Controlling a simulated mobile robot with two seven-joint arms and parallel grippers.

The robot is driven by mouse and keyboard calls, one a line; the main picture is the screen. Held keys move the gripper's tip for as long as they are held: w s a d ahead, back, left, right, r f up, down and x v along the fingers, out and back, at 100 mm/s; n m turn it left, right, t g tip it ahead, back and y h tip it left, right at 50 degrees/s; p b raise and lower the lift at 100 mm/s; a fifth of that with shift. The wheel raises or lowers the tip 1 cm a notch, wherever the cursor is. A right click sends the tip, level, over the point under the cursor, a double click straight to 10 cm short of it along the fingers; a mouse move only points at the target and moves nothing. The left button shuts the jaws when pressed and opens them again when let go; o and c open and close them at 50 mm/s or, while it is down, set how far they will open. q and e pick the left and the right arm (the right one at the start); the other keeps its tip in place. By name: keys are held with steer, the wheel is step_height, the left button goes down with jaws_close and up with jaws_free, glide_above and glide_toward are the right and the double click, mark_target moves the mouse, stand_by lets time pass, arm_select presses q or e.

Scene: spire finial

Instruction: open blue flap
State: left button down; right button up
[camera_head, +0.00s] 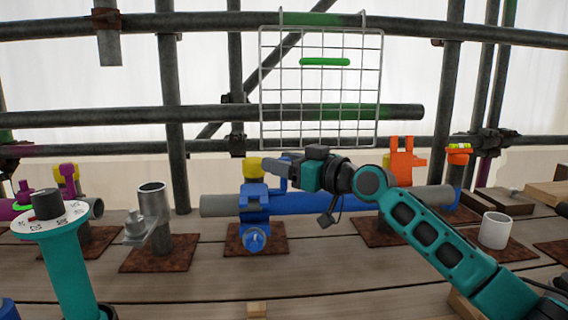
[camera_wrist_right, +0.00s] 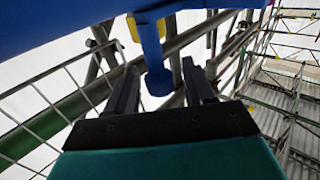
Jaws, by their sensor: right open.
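The blue clamp (camera_head: 254,204) sits on the blue-and-grey horizontal tube in the middle of the head view. Its upper blue part, which I take for the flap, stands beside my right gripper (camera_head: 276,163). That gripper reaches in from the right, fingers pointing left, and is open. In the right wrist view a blue post with a rounded end (camera_wrist_right: 154,68) hangs between the two dark fingers (camera_wrist_right: 158,74). I cannot tell whether a finger touches it. A wide blue surface (camera_wrist_right: 60,25) fills the top left of that view.
A wire grid (camera_head: 320,100) with a green bar hangs behind my right gripper. An orange clamp (camera_head: 402,160) and a white cup (camera_head: 495,230) stand to the right. The front planks are mostly clear.

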steer(key=shift+c, duration=0.3)
jaws_close()
steer(key=shift+r, duration=0.1)
steer(key=shift+r, duration=0.1)
